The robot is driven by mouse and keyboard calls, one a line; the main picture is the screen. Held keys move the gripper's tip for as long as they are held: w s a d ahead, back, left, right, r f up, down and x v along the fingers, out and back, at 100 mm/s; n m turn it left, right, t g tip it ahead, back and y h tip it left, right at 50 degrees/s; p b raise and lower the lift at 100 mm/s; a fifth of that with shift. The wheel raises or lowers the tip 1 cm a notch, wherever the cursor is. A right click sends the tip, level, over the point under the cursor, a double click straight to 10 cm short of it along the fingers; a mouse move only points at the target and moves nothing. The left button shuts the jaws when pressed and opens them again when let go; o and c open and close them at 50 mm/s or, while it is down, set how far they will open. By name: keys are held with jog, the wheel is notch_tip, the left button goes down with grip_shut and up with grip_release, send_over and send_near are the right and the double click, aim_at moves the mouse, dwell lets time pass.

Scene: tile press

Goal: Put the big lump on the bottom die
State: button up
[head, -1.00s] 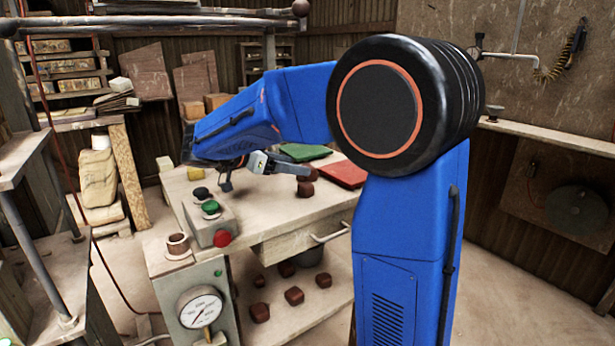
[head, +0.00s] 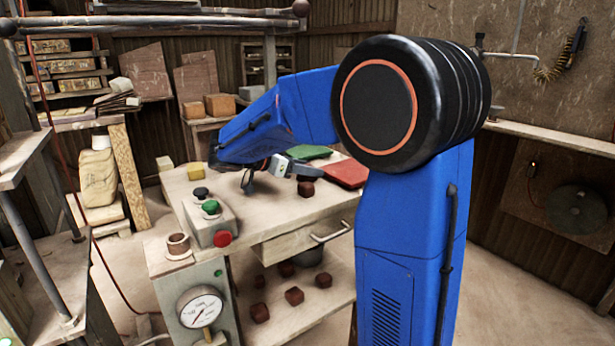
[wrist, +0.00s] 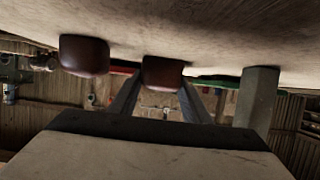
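Two dark red-brown lumps show in the wrist view, one between the fingertip lines (wrist: 164,72) and one to the left (wrist: 84,54). They look close in size, so I cannot tell which is the big lump. In the head view one lump (head: 306,189) sits on the worktop in front of my gripper (head: 303,171); the other is hidden by the gripper. In the wrist view my gripper (wrist: 162,84) has its fingers apart, at the middle lump. I cannot tell whether they touch it. I cannot make out the bottom die.
A button box (head: 212,220) and a yellow block (head: 195,171) stand on the worktop (head: 270,218). A red slab (head: 345,173) and a green slab (head: 307,152) lie behind. Several more lumps (head: 294,296) lie on the lower shelf. A gauge (head: 200,306) is at front left.

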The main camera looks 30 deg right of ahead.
jog(key=c, duration=0.5)
notch_tip(320, 180, up, 10)
dwell(0.3)
dwell(0.5)
